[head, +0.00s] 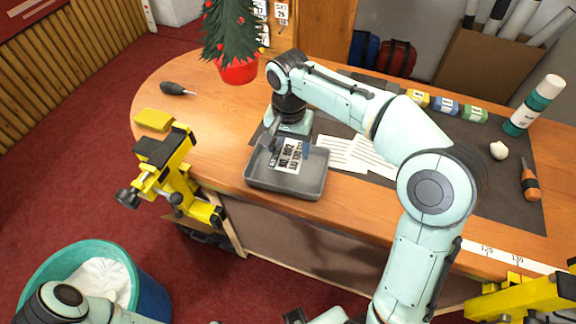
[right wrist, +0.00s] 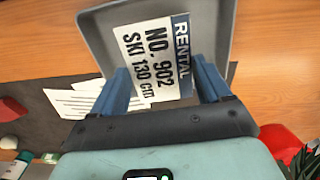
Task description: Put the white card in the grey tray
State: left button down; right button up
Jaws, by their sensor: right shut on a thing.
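The white card (head: 291,157) has dark print reading "RENTAL NO. 902 SKI 130 cm" and a blue band; it also shows in the right wrist view (right wrist: 150,62). My right gripper (head: 287,144) is shut on it, with the blue fingers at either side of the card in the right wrist view (right wrist: 161,76). The card is over the inside of the grey tray (head: 284,189), which stands near the table's front edge; its wall also shows in the right wrist view (right wrist: 97,30). I cannot tell whether the card touches the tray floor. My left gripper is out of view.
White printed sheets (head: 357,156) lie right of the tray on a dark mat (head: 440,145). A small tree in a red pot (head: 238,70) stands behind. A yellow clamp (head: 178,175) grips the table edge at left. A yellow block (head: 153,120) lies nearby.

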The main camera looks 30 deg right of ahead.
aim_at(288, 164)
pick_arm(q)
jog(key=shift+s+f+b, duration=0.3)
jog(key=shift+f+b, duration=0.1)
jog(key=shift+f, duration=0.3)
pick_arm(e)
jog(key=shift+w+f, duration=0.1)
jog(key=shift+f, duration=3.5)
jog(key=shift+f, duration=0.1)
jog(key=o, duration=1)
jog(key=shift+c, duration=0.2)
notch_tip(288, 164, up, 12)
jog(key=shift+r+p, duration=0.15)
jog(key=shift+p, duration=0.95)
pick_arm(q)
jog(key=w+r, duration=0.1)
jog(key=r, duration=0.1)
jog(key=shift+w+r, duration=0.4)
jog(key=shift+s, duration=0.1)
